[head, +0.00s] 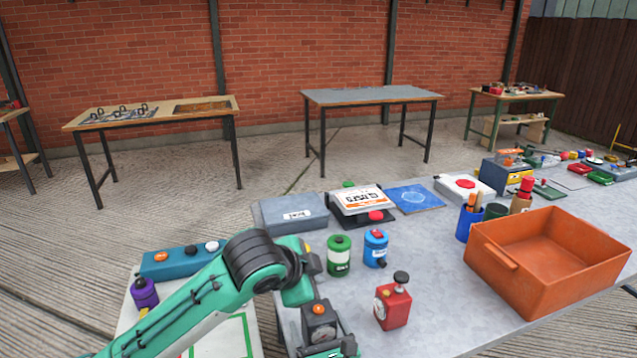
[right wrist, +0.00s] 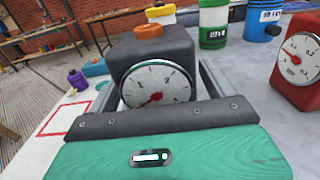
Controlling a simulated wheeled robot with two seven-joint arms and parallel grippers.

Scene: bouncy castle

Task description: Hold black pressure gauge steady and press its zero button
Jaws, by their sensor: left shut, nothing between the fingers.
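The black pressure gauge (head: 318,327) stands upright at the near left of the grey table, with an orange button on top. In the right wrist view the gauge (right wrist: 158,62) shows a round white dial with a red needle. My right gripper (right wrist: 158,88) has one finger on each side of the gauge's body; I cannot tell whether both touch it. My left gripper (head: 299,290) is shut and empty, seen just above and left of the gauge in the head view. Its fingertips are hard to make out, and it does not show in the right wrist view.
A red gauge (head: 393,304) stands to the right. Green (head: 338,256) and blue (head: 375,248) canisters stand behind. An orange bin (head: 547,262) is at the right. A teal box (head: 178,263) and purple canister (head: 144,294) are left. Bare tabletop lies right of the red gauge.

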